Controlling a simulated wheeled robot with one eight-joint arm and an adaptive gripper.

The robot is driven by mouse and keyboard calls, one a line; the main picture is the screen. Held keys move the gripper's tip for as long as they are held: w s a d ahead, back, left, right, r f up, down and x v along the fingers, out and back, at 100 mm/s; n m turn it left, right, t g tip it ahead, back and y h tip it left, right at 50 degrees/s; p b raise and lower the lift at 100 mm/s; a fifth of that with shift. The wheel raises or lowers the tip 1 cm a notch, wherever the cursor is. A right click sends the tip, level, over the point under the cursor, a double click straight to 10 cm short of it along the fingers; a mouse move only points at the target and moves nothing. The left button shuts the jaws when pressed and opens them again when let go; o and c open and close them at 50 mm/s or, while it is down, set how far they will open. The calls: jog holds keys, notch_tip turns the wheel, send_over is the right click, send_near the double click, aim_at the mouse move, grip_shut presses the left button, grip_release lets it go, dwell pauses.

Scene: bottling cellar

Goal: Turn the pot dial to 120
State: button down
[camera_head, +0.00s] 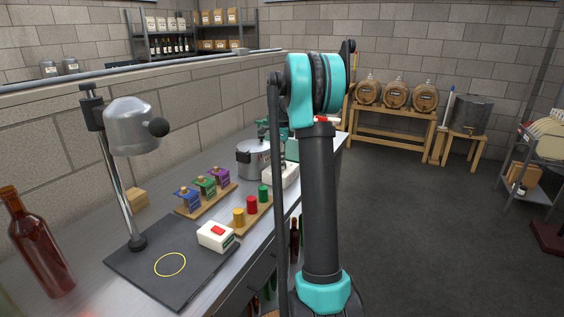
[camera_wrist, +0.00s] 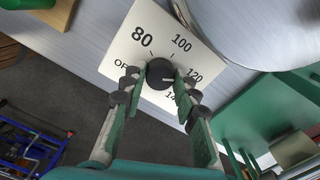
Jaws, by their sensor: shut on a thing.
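The pot dial (camera_wrist: 160,74) is a round black knob on a white plate (camera_wrist: 126,48) marked OFF, 80, 100, 120 and 140. Its small white pointer line faces right, towards the 120 side; the exact mark is hard to tell. My gripper (camera_wrist: 158,80) is shut on the knob, one finger on each side. The right finger partly covers the 140 label. The steel pot (camera_head: 252,158) stands on the bench in the head view, and its curved edge shows beside the plate in the wrist view (camera_wrist: 245,30).
Small blue, green and purple items stand on a wooden board (camera_head: 190,211), with yellow, red and green pieces on another (camera_head: 239,230). Open floor lies right.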

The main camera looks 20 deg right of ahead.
dwell(0.3)
jog(key=c, duration=1.2)
grip_release()
jog(key=shift+o, duration=0.2)
notch_tip(320, 180, up, 12)
